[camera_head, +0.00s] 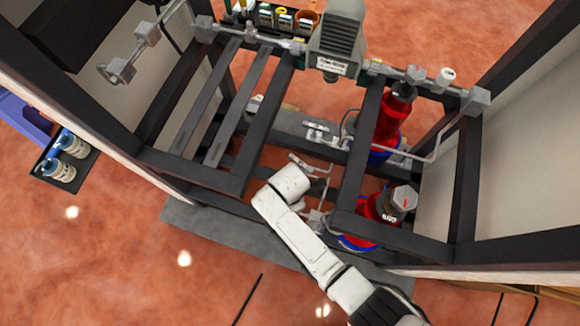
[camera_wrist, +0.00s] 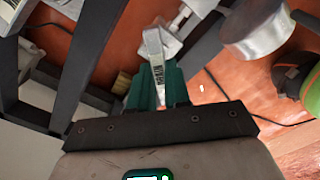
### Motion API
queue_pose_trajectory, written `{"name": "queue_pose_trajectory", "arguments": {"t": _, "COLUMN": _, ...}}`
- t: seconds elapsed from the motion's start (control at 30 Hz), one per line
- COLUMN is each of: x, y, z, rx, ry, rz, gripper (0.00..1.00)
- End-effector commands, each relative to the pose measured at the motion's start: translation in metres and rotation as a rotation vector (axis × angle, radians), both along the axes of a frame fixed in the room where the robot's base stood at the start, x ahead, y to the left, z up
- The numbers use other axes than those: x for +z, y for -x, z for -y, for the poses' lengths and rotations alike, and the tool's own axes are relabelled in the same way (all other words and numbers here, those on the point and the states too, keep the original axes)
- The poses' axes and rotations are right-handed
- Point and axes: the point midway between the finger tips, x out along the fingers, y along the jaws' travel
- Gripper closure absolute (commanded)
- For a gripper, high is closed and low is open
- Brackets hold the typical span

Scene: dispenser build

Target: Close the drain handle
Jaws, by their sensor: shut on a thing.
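The drain handle (camera_wrist: 154,48) is a pale metal lever with lettering that appears to read DRAIN. It shows in the upper middle of the wrist view, running down between the green fingers of my gripper (camera_wrist: 158,84). My gripper is shut on the handle, with one finger on each side. In the head view my white arm reaches in between the dark frame bars, and its wrist covers the gripper. I cannot pick out the handle for certain there.
Dark frame bars (camera_head: 262,130) border my arm. Two red cylinders, the far one (camera_head: 391,118) and the near one (camera_head: 372,212), stand to its right. A grey-green motor unit (camera_head: 337,42) sits at the back. A round metal part (camera_wrist: 256,28) is close right of my gripper in the wrist view.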

Motion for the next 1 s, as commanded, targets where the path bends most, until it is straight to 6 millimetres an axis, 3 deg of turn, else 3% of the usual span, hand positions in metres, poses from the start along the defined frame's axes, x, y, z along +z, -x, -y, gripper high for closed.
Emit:
{"name": "queue_pose_trajectory", "arguments": {"t": 0.6, "x": 0.0011, "y": -0.0005, "z": 0.0008, "rx": -0.567, "ry": 0.002, "rz": 0.001, "gripper": 1.0}}
{"name": "queue_pose_trajectory", "arguments": {"t": 1.0, "x": 0.0002, "y": -0.0003, "z": 0.0008, "rx": -0.794, "ry": 0.001, "rz": 0.0, "gripper": 1.0}}
